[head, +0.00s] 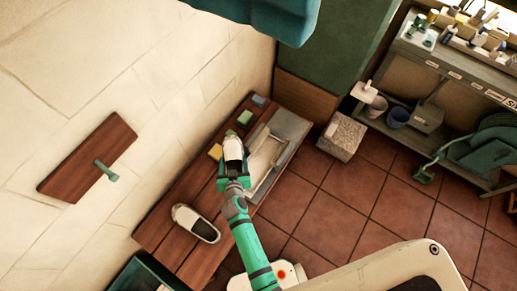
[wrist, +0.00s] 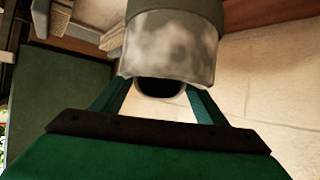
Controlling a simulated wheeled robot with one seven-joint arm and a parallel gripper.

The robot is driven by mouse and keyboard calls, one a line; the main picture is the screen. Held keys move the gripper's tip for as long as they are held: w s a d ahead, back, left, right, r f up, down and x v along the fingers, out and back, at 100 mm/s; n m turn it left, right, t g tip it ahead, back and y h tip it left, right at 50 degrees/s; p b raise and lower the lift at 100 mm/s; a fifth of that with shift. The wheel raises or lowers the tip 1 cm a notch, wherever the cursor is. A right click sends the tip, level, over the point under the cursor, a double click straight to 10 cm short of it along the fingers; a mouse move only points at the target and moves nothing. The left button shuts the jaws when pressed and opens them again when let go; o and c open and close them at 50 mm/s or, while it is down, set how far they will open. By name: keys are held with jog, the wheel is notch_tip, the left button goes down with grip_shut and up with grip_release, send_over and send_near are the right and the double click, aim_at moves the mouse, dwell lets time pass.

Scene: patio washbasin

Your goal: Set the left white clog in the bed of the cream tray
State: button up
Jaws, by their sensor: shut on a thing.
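A white clog (head: 233,149) is held in my gripper (head: 232,165) in the head view, over the wooden bench at the cream tray's left side. Its height above the bench is hard to tell. In the wrist view the clog (wrist: 170,48) fills the top middle, its dark opening facing me, between the two teal fingers of my gripper (wrist: 158,103). The cream tray (head: 259,180) lies on the bench to the right of the clog; its bed is partly visible. A second white clog (head: 203,228) rests on the bench lower left.
Several small blocks, including a green one (head: 245,117) and a yellow one (head: 215,151), lie on the bench (head: 153,228) near the wall. A grey slab-like piece (head: 291,125) adjoins the tray. A stone block (head: 341,137) stands on the tiled floor. A cluttered shelf is right.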

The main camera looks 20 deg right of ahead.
aim_at(242, 161)
jog(key=d+m+h, duration=0.1)
jog(key=d+h, duration=0.1)
jog(key=w+d+f+m, duration=0.1)
jog(key=d, duration=0.1)
jog(key=shift+d+f+m+g+h, duration=0.1)
jog(key=shift+m+g+h, duration=0.2)
jog(key=shift+g+h, duration=0.1)
jog(key=d+r+m+g+h, duration=0.2)
jog(key=d+m+g+h, duration=0.25)
jog(key=d, duration=0.35)
jog(key=shift+m+t, duration=0.45)
jog(key=shift+w+a+f, duration=0.1)
jog(key=shift+w+f, duration=0.05)
jog(key=shift+f, duration=1.6)
jog(key=shift+w+a+f, duration=0.1)
jog(key=shift+f, duration=1.7)
jog(key=shift+w+a+f, duration=0.1)
jog(key=shift+w+f, duration=0.05)
jog(key=shift+f, duration=1.6)
jog(key=o, duration=1.3)
jog(key=shift+c, duration=0.2)
